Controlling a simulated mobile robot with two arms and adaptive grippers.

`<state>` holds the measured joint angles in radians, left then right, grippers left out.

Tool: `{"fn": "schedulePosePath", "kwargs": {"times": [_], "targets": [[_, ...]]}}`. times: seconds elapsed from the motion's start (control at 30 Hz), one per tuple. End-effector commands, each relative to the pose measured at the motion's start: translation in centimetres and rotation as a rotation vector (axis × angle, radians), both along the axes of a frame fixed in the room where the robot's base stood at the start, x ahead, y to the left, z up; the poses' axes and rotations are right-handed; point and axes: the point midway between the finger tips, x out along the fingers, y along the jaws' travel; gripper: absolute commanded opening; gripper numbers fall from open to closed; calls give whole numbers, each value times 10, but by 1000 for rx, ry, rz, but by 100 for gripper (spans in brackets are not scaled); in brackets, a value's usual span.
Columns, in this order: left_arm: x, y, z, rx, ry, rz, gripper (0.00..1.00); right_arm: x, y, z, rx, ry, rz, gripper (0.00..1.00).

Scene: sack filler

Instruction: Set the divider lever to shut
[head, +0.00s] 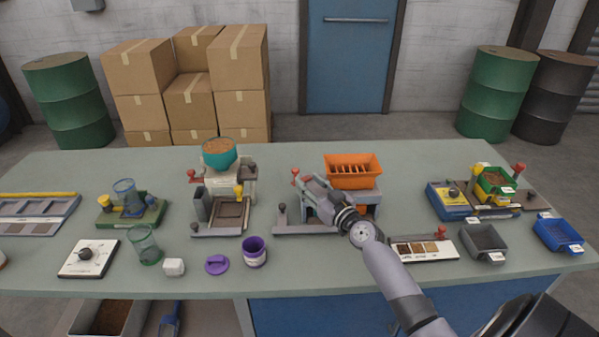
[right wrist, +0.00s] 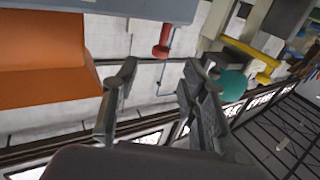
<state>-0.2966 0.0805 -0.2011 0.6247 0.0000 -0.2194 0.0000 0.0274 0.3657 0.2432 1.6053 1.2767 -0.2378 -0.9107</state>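The divider is a grey machine with an orange slotted hopper (head: 353,172) on top, right of the table's middle. A red-knobbed lever (head: 296,174) sticks out at its upper left; I take it for the divider lever. In the right wrist view the red knob (right wrist: 162,50) shows ahead, in the gap between the fingers, and no contact shows. My right gripper (head: 308,184) is open and empty beside the lever, and its fingers show in the right wrist view (right wrist: 157,90). It hides part of the divider's front. My left gripper is not in view.
A filler machine with a teal bowl (head: 220,155) stands left of the divider. A dark-knobbed handle (head: 282,210) is low on the divider's left.

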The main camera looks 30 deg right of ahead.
Motion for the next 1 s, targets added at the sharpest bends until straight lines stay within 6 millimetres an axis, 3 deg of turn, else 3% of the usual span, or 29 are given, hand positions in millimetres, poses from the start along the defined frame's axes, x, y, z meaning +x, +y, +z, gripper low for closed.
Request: {"fn": "schedulePosePath", "kwargs": {"times": [0.1,0.33,0.5,0.73,1.0], "targets": [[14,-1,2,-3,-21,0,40,24,-1,1,2,-2,0,40],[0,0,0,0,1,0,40,51,-1,0,0,0,1,40],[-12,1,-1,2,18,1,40,56,-1,0,0,0,1,40],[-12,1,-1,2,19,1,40,56,-1,0,-1,1,1,39],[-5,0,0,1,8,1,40,56,-1,-1,-1,1,1,21]]}}
